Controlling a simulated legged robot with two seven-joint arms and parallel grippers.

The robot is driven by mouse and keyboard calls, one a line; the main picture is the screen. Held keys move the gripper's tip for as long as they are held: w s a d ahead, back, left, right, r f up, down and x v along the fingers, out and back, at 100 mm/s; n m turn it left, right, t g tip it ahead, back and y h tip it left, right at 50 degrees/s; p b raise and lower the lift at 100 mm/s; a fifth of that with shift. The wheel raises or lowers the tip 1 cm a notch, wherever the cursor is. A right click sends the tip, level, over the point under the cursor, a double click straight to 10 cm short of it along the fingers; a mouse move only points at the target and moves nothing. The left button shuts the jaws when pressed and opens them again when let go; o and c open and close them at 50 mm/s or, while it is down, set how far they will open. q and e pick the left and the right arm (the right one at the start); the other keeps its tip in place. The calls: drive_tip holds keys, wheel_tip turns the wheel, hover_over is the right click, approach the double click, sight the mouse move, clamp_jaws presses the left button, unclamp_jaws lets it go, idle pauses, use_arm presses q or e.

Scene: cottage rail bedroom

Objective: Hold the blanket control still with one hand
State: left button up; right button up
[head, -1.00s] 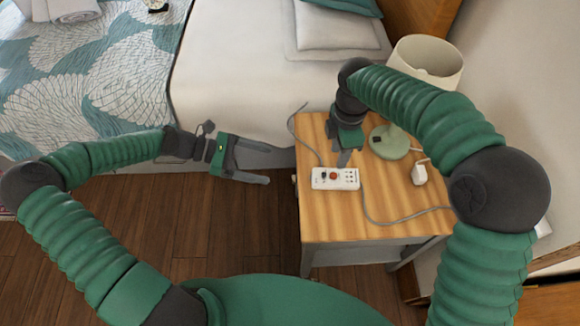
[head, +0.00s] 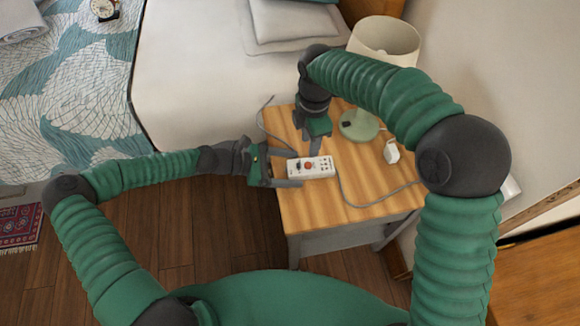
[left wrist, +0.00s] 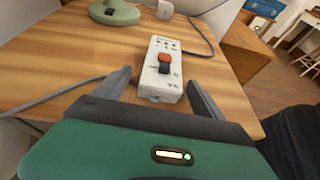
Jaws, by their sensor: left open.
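The blanket control (head: 316,168) is a white box with a red-orange knob, lying flat on the wooden nightstand. It also shows in the left wrist view (left wrist: 162,88), between and just ahead of the fingers. My left gripper (head: 286,169) is open at the control's left end, its fingers on either side of that end. In the left wrist view (left wrist: 157,88) gaps show between the fingers and the control. My right gripper (head: 315,146) points down just behind the control. Whether its jaws are open I cannot tell.
The nightstand (head: 350,208) carries a lamp (head: 360,122) with a green base and a white plug-like piece (head: 391,152). A grey cord (head: 350,198) runs from the control to the right. The bed (head: 190,80) stands on the left. The nightstand's front is clear.

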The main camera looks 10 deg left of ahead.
drive_tip(key=shift+d, duration=0.1)
use_arm(q)
drive_tip(key=c, duration=1.6)
use_arm(e)
clamp_jaws()
idle(1.5)
